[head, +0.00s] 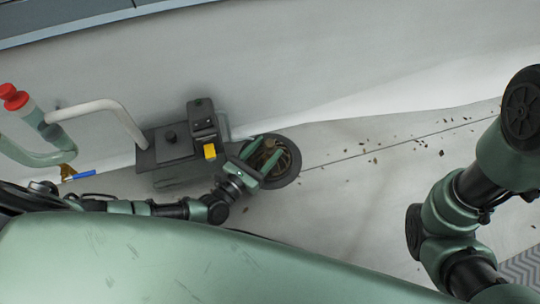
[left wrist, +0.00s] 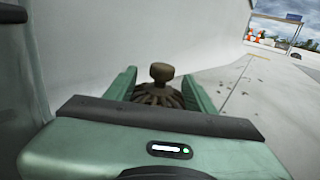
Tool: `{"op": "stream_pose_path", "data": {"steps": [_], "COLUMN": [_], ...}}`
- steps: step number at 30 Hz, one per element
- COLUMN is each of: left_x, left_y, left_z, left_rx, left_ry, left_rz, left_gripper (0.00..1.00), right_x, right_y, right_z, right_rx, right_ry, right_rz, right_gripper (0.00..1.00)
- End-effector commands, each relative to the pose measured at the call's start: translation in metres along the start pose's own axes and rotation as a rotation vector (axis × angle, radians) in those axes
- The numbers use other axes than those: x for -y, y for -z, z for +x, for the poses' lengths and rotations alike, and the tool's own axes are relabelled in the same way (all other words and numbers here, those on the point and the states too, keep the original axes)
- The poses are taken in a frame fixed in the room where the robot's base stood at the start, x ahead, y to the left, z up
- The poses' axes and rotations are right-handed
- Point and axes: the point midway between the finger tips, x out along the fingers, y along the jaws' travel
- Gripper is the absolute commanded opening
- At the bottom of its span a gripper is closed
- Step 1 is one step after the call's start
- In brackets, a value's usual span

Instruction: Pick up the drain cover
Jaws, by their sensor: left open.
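The drain cover (head: 283,157) is a brown, ribbed dome with a knob on top, sitting in a dark round drain ring (head: 292,174) on the roof. My left gripper (head: 264,159) reaches over it with its two green fingers apart, and they partly hide the dome in the head view. In the left wrist view the cover's knob (left wrist: 161,72) stands upright between the open fingers, with the ribbed dome below it. I cannot tell whether the fingers touch the cover. My right gripper is out of view; only my right arm shows.
A grey box (head: 172,148) with a black and yellow unit (head: 205,130) stands just left of the drain. A white pipe (head: 100,106), a red-capped cylinder (head: 17,98) and a blue-handled valve (head: 82,175) are farther left. Dry debris (head: 420,143) lies along a seam at right.

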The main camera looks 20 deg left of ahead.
Motion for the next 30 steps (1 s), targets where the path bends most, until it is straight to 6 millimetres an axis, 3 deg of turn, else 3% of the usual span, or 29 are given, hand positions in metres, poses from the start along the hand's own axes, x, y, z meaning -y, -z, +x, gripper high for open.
{"op": "stream_pose_path", "data": {"steps": [4,12,18,30], "left_x": [0.001,0.001,0.001,0.001], "left_y": [0.003,0.001,0.001,-0.003], "left_z": [0.016,0.018,0.017,0.017], "left_rx": [-0.001,-0.002,-0.003,-0.004], "left_ry": [0.0,0.001,0.001,0.0], "left_rz": [0.0,0.001,0.001,0.001], "left_gripper": [0.54,0.52,0.0,0.0], "right_x": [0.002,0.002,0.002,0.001], "right_y": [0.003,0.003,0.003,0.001], "right_z": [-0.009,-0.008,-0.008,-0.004], "right_rx": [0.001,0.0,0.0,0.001], "right_ry": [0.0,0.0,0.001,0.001], "right_rz": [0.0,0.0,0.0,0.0], "right_gripper": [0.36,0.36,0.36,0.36]}}
